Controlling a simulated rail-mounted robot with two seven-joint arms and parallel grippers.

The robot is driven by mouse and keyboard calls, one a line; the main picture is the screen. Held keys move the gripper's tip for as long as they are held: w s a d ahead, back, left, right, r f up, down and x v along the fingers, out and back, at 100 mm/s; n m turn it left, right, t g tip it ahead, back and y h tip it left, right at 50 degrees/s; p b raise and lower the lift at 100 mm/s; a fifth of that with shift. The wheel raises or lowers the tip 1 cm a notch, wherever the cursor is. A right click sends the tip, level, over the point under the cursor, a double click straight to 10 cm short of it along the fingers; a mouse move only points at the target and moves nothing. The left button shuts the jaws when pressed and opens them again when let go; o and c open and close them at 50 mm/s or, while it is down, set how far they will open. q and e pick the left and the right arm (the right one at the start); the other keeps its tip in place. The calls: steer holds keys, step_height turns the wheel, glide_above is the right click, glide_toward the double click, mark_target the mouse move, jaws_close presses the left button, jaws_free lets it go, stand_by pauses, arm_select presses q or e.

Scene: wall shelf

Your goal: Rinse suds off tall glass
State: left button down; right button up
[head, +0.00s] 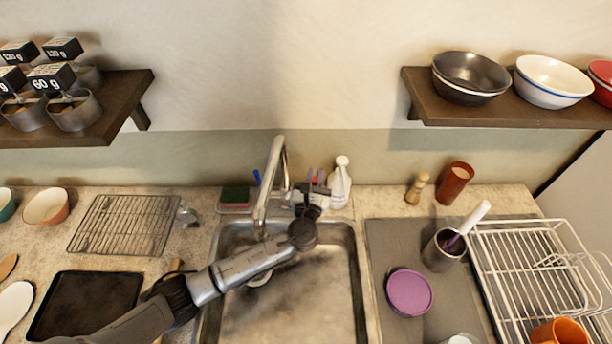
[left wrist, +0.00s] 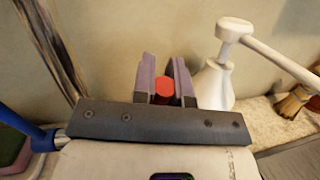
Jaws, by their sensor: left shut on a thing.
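My left gripper (head: 315,180) reaches over the sink (head: 362,270) to its back edge, right of the tall metal tap (head: 277,165). In the left wrist view its purple fingers (left wrist: 165,82) are shut on a small red piece (left wrist: 164,88); I cannot tell what it belongs to. The tap also shows blurred in that view (left wrist: 52,40). A pale rounded thing (head: 259,281) in the sink is partly hidden by my left arm. I cannot make out a tall glass or suds for certain. My right gripper is not in view.
A white spray bottle (head: 340,182) stands close right of the gripper. A green sponge (head: 235,196) lies left of the tap. Right of the sink are a grey mat (head: 385,250) with a purple lid (head: 409,292), a dark cup (head: 444,252) and a white dish rack (head: 520,240).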

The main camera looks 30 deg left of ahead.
arm_select(q)
steer(key=c, duration=1.1)
jaws_free()
steer(key=shift+c, duration=0.2)
steer(key=shift+s, duration=0.1)
steer(key=shift+s+d, duration=0.15)
steer(key=shift+s, duration=0.15)
steer(key=p+v, duration=0.3)
steer(key=v, duration=1)
steer(key=shift+p, duration=0.4)
steer(key=shift+o, duration=0.2)
steer(key=shift+f, duration=0.1)
